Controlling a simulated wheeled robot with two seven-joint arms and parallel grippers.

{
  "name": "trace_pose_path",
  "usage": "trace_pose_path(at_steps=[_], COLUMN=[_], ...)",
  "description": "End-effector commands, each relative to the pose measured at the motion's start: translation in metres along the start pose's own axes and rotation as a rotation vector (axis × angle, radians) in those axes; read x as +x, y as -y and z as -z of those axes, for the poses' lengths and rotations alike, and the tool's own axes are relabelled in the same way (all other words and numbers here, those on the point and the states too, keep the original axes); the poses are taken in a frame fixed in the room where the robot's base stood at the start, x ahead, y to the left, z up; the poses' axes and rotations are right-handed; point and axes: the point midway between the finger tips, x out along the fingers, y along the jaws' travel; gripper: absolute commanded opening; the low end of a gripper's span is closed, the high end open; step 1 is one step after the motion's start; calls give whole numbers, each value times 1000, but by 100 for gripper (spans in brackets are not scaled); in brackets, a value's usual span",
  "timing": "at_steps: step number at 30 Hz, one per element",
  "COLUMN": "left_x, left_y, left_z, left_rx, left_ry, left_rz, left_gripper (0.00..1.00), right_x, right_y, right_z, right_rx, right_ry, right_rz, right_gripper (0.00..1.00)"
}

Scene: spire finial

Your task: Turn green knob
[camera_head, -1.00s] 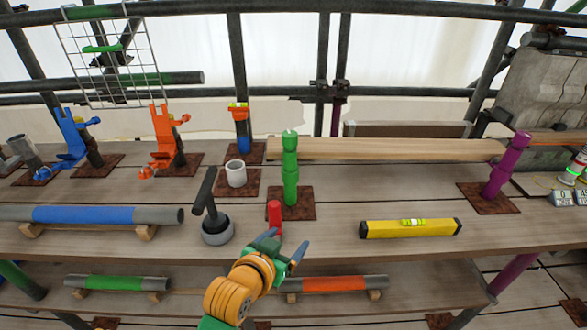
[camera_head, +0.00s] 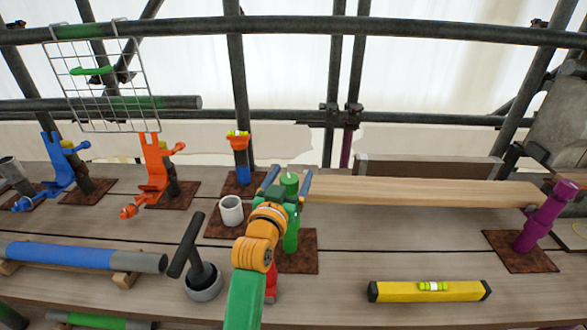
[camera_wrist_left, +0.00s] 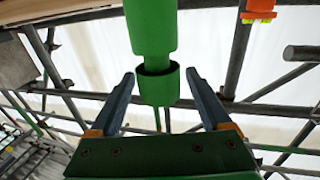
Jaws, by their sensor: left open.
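The green post stands upright on a rust-brown plate (camera_head: 300,262), with a rounded green knob (camera_head: 289,180) at its top. In the left wrist view the green post (camera_wrist_left: 151,25) comes in from the top edge and its collared knob end (camera_wrist_left: 158,86) lies between my fingers. My left gripper (camera_head: 289,186) is open, one finger on each side of the knob; in the wrist view a gap shows between each finger and the knob. My gripper and forearm hide part of the post. My right gripper is not in view.
A white cup (camera_head: 231,211) and a dark T-handled tool (camera_head: 193,255) stand left of the post. A yellow level (camera_head: 430,291) lies at the front right, and a purple post (camera_head: 546,217) stands far right. A wooden beam (camera_head: 420,190) lies behind.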

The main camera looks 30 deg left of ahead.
Motion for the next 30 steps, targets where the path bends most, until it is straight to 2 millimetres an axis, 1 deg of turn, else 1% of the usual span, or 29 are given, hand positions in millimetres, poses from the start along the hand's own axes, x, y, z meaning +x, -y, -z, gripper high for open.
trace_pose_path(at_steps=[1,4,11,12,14,15,17,18,20,21,25,27,30], left_x=[6,13,14,14,14,14,14,14,14,14,14,14,14], left_y=[0,0,0,0,0,0,0,0,0,0,0,-1,-4], left_z=[1,0,-1,-1,-1,-1,-1,-1,-1,-1,2,2,1], left_rx=[0,0,0,0,0,0,0,0,0,0,6,10,8], left_ry=[1,0,1,1,1,1,1,1,1,1,-1,0,-1], left_rz=[0,0,0,0,0,0,0,0,0,0,-28,-73,-131], left_gripper=[82,82,82,76,60,49,33,22,6,0,0,0,0], right_x=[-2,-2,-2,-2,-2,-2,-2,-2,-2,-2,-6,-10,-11], right_y=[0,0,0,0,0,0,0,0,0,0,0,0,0], right_z=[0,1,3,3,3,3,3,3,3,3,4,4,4], right_rx=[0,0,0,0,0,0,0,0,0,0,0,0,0], right_ry=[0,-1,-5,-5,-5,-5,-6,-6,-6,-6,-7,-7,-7], right_rz=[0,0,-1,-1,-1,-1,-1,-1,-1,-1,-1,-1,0], right_gripper=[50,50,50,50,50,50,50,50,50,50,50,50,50])
